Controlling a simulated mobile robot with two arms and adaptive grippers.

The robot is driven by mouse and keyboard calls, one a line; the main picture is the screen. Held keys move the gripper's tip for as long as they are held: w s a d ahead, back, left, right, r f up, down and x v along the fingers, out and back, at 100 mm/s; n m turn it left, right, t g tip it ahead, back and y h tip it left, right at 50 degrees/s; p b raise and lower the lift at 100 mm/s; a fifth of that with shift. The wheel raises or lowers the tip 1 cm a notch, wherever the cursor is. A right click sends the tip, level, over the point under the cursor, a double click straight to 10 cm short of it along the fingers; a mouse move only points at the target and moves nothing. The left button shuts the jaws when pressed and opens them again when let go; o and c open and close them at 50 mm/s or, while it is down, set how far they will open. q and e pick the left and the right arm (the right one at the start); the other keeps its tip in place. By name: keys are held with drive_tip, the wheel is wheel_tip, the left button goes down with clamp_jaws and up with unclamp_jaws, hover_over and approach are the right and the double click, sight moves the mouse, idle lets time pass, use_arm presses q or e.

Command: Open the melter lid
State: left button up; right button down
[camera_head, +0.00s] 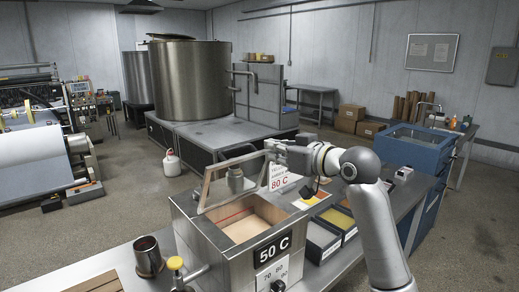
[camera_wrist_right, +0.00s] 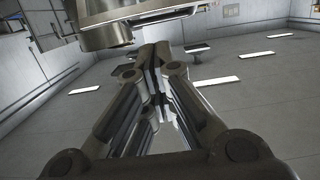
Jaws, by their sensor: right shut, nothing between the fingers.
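The melter (camera_head: 197,230) is a steel box with a 50 C display, in the lower middle of the head view. Its lid (camera_head: 205,192), a framed clear panel, stands raised and tilted at the far side of the opening, and the wax-coloured interior (camera_head: 250,222) shows. My right gripper (camera_head: 272,147) is beside the lid's upper right corner in the head view. In the right wrist view its fingers (camera_wrist_right: 155,62) are closed together with nothing between them. Whether it touches the lid cannot be told. My left gripper is not in view.
A metal cup (camera_head: 148,258) stands left of the melter on the steel table. A blue cabinet (camera_head: 405,157) is further right; large tanks (camera_head: 190,80) stand behind.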

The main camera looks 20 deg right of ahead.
sight(244, 156)
drive_tip(key=p+x, duration=0.5)
drive_tip(key=x, duration=0.7)
drive_tip(key=shift+w+a+p, duration=0.15)
drive_tip(key=shift+a+p, duration=0.05)
drive_tip(key=shift+p, duration=0.15)
drive_tip(key=shift+w+a+f, duration=0.15)
drive_tip(key=shift+w+f, duration=0.05)
drive_tip(key=shift+w, duration=0.35)
drive_tip(key=shift+w+f, duration=0.1)
